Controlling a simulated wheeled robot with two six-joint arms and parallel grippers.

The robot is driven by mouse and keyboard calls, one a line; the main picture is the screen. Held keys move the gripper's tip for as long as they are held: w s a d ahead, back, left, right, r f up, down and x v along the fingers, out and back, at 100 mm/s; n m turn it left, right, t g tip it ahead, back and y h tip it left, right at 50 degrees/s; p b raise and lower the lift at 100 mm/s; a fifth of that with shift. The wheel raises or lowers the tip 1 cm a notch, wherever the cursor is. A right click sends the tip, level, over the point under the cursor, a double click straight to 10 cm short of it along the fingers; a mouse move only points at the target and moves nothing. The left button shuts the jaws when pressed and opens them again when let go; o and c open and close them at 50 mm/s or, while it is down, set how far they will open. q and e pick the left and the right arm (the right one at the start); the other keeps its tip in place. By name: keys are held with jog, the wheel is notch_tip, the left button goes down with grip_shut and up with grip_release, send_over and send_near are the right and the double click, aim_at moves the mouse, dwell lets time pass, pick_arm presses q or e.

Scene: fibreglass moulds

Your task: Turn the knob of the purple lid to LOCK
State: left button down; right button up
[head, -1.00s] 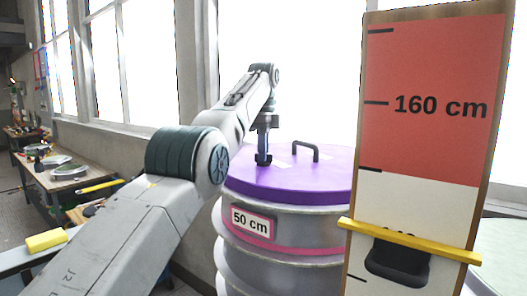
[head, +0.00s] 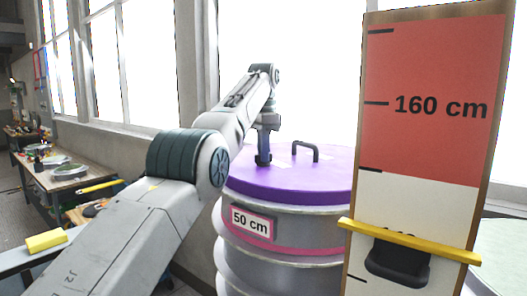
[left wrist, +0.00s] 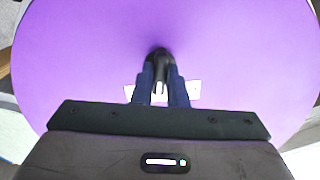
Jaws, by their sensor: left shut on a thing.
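The purple lid (head: 300,178) lies flat on top of a ribbed grey drum. My left gripper (head: 263,160) reaches down onto the lid from above. In the left wrist view its fingers (left wrist: 162,88) are shut on the black knob (left wrist: 161,54), which stands up from the lid. White labels (left wrist: 193,90) lie on the lid on both sides of the fingers; their words cannot be read and are partly covered. In the head view my gripper mostly hides the knob. My right gripper is not in view.
A dark arched handle (head: 306,146) stands on the lid, right of my gripper. The drum has a "50 cm" label (head: 252,223). A tall measuring board (head: 432,140) with a yellow bar (head: 410,241) stands close at the right. A cluttered workbench (head: 95,172) is at the left.

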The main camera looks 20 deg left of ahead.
pick_arm(q)
jog(key=n, duration=0.5)
jog(key=shift+n, duration=0.3)
jog(key=n, duration=0.4)
jog(key=shift+n, duration=0.7)
jog(key=c, duration=1.4)
grip_release()
jog(key=shift+c, duration=0.2)
